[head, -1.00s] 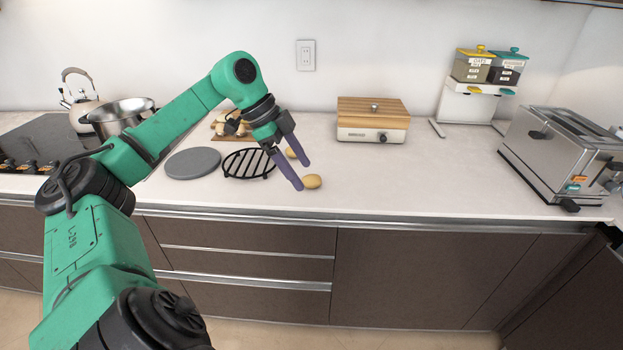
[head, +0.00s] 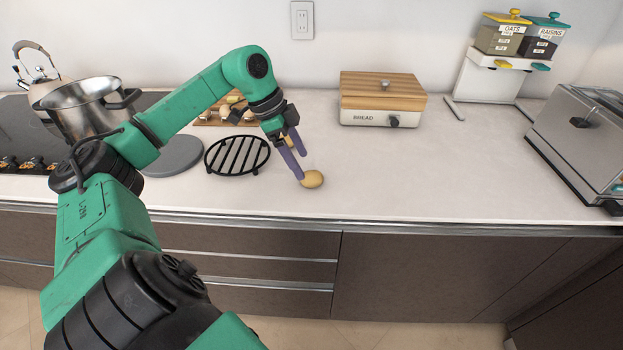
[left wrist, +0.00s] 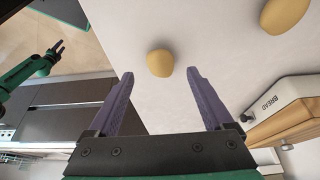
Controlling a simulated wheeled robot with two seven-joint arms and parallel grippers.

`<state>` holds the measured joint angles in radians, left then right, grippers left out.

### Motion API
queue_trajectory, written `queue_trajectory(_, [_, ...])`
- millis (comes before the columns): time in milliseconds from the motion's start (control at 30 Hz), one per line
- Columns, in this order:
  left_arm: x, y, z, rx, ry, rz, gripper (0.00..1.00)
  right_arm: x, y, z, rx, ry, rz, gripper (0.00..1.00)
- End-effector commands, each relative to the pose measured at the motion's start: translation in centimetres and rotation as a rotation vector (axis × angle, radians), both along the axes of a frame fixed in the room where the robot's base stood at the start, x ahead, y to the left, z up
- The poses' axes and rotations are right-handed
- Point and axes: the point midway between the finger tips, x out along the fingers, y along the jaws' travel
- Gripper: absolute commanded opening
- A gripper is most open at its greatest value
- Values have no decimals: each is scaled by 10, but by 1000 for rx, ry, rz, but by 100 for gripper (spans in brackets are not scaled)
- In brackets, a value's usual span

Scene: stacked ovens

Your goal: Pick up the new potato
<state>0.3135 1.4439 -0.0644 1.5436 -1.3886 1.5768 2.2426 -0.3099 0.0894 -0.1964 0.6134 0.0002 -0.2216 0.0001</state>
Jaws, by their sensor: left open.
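A tan, oval potato (head: 312,179) lies on the counter near its front edge. My left gripper (head: 302,167) is open and points down at it; its near fingertip overlaps the potato's left edge in the head view. In the left wrist view this potato (left wrist: 160,63) appears beyond and between the two spread purple fingers (left wrist: 160,74), with nothing held. A second potato (left wrist: 284,14) shows at the upper right of that view; in the head view the fingers mostly hide it. My right gripper (left wrist: 52,54) is small at the left of the wrist view, its jaw opening unclear.
A black round rack (head: 237,155) and a grey disc (head: 174,156) lie left of the gripper. A bread box (head: 381,104) stands behind, to the right. A steel pot (head: 85,108) is at left, a toaster (head: 580,140) at right. Counter right of the potato is clear.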

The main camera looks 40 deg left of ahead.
Motion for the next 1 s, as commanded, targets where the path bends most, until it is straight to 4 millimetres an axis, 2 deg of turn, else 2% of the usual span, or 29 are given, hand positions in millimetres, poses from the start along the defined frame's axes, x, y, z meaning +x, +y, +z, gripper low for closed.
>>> queue_trajectory(167, [10, -14, -22, -6, 1, -4, 85, 10, 2, 18, 3, -16, 0, 55])
queue_trajectory(300, [15, -19, -44, -2, 1, -2, 85, 11, 6, 18, 9, -19, 0, 55])
queue_trajectory(500, [15, -19, -47, 0, 0, -1, 85, 11, 13, 17, 19, -19, 0, 55])
queue_trajectory(567, [15, -19, -47, 0, 0, -1, 66, 11, 14, 17, 20, -19, 1, 55])
queue_trajectory(600, [15, -19, -47, 0, 0, -1, 51, 11, 14, 17, 20, -19, 1, 55])
queue_trajectory(733, [15, -19, -47, 0, 0, -1, 1, 11, 13, 16, 20, -19, 1, 55])
queue_trajectory(1000, [15, -19, -45, -1, -1, -1, 0, 11, 10, 17, 14, -18, 2, 55])
